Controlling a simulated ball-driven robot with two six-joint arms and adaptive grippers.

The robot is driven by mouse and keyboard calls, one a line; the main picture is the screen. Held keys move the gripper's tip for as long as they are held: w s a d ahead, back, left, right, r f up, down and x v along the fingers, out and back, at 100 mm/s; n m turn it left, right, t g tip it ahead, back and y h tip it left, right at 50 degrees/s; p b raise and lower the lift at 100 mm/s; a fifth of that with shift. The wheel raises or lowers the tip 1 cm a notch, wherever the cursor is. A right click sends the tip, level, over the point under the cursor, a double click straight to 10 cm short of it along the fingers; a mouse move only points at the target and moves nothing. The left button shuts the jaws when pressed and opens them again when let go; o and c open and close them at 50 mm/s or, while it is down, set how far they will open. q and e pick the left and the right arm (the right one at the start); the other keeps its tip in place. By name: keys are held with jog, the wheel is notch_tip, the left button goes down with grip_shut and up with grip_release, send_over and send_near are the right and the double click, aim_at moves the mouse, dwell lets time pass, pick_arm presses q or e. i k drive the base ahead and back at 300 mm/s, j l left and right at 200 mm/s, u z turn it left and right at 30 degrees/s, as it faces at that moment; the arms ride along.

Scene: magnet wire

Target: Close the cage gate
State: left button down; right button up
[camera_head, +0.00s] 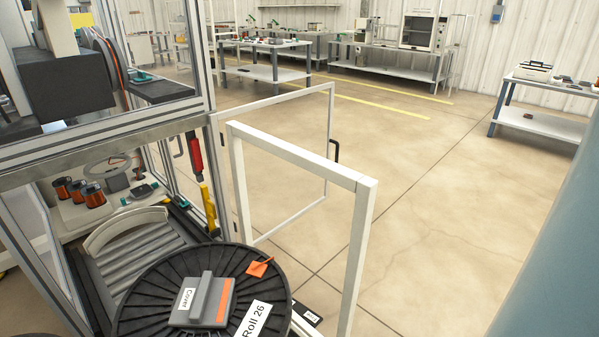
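The cage gate (272,100) is a thin white frame, seen beyond the cage's corner near the middle of the view. It stands swung out from the metal-framed cage (205,60), over open floor. A black handle (336,151) sits on its free right edge. A thicker white frame (300,155) stands nearer and overlaps part of the gate. Neither of my grippers shows in this view, so their distance from the gate cannot be told.
A black reel marked "Roll 26" (150,285) lies at the bottom, with a grey "Cover" block (205,300) on it. Rollers (140,250) and copper spools (93,195) are inside the cage. Benches (400,65) line the back. The floor (430,210) right of the gate is clear.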

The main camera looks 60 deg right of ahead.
aim_at(212, 119)
jog(key=z, duration=1.65)
jog(key=l, duration=0.15)
jog(key=l+u, duration=0.2)
jog(key=l, duration=0.3)
jog(key=k+l+u, duration=0.15)
jog(key=l, duration=0.35)
jog(key=l+u, duration=0.2)
jog(key=l, duration=0.25)
jog(key=i+l+u, duration=0.2)
jog(key=l, duration=0.15)
jog(key=i+l+u, duration=0.15)
jog(key=l, duration=0.2)
jog(key=i+l+u, duration=0.2)
jog(key=l, duration=0.2)
jog(key=l+u, duration=0.15)
jog(key=l, duration=0.25)
jog(key=i+l+u, duration=0.2)
jog(key=l, duration=0.25)
jog(key=i+l+u, duration=0.1)
jog(key=i+l, duration=0.15)
jog(key=i+l+u, duration=0.15)
jog(key=l, duration=0.3)
jog(key=i+l+u, duration=0.1)
jog(key=i+l, duration=0.2)
jog(key=l, duration=0.1)
